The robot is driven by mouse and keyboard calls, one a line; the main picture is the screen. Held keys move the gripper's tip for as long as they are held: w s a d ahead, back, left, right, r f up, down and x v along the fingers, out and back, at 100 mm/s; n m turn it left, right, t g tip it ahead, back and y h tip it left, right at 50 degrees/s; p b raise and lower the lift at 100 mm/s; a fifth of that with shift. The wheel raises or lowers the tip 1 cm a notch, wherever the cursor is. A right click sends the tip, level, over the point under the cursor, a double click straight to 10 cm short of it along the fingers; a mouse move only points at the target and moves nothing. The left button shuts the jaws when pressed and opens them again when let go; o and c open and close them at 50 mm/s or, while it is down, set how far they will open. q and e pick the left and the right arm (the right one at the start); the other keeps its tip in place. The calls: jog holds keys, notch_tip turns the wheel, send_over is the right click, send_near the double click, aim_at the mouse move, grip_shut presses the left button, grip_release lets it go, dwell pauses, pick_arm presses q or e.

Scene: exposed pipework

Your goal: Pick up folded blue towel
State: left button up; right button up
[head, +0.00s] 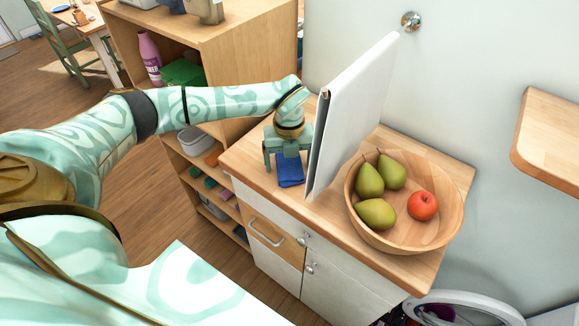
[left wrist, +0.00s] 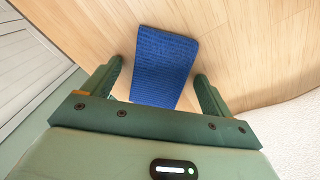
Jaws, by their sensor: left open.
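The folded blue towel (head: 290,170) lies flat on the wooden top of the small cabinet, to the left of a white upright panel-like object. My left gripper (head: 287,168) is right above it, pointing down. In the left wrist view the towel (left wrist: 163,62) lies between the two spread fingers of the gripper (left wrist: 158,88), with a gap on each side. The gripper is open and holds nothing. In the head view the gripper covers part of the towel. My right gripper is in neither view.
The white upright object (head: 352,110) stands close to the right of my left gripper. A wooden bowl (head: 440,232) with pears (head: 376,213) and a red fruit (head: 422,205) is farther right on the cabinet top (head: 245,165). A wooden shelf unit (head: 240,50) stands behind my left forearm.

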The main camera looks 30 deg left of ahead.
pick_arm(q)
jog(key=c, duration=1.1)
jog(key=shift+c, duration=0.2)
jog(key=shift+r, duration=0.1)
jog(key=shift+r, duration=0.2)
notch_tip(320, 180, up, 2)
jog(key=shift+r, duration=0.1)
jog(key=s+r, duration=0.1)
jog(key=r, duration=0.1)
jog(key=s+r+p, duration=0.1)
jog(key=s+r, duration=0.2)
jog(key=r, duration=0.1)
jog(key=shift+s+d, duration=0.25)
jog(key=s+d+r, duration=0.1)
jog(key=s+r, duration=0.3)
jog(key=s, duration=0.5)
jog(key=shift+s+d+r, duration=0.15)
jog(key=shift+s+d, duration=0.05)
jog(key=shift+s, duration=0.05)
